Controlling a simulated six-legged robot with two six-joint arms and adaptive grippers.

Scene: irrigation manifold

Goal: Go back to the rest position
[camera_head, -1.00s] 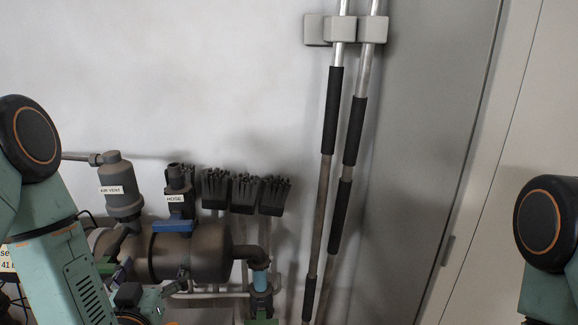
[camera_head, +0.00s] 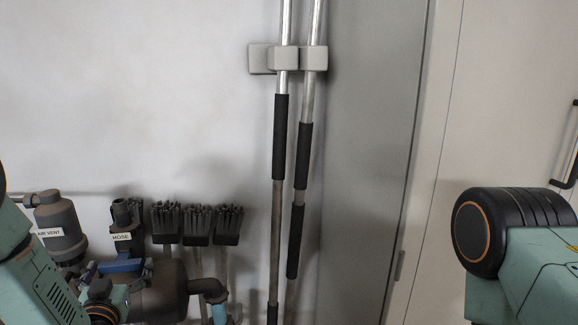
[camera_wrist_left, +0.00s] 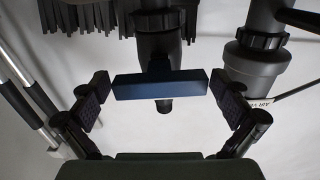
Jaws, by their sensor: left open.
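My left gripper (camera_head: 97,278) is low at the left in the head view, partly hidden by my own arm, in front of the manifold. In the left wrist view its two fingers (camera_wrist_left: 160,86) are spread apart with nothing gripped. The blue valve handle (camera_wrist_left: 160,84) of the hose outlet appears between the fingertips there, with gaps on both sides; how far ahead it is I cannot tell. The handle also shows in the head view (camera_head: 121,266), below the HOSE label. My right gripper is out of view; only part of my right arm shows.
The grey air vent (camera_head: 60,228) stands left of the hose valve, above the dark manifold barrel (camera_head: 160,291). Several black brushes (camera_head: 197,224) hang beside it. Two long poles (camera_head: 277,215) hang in a wall holder. A door with a dark handle is at the right.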

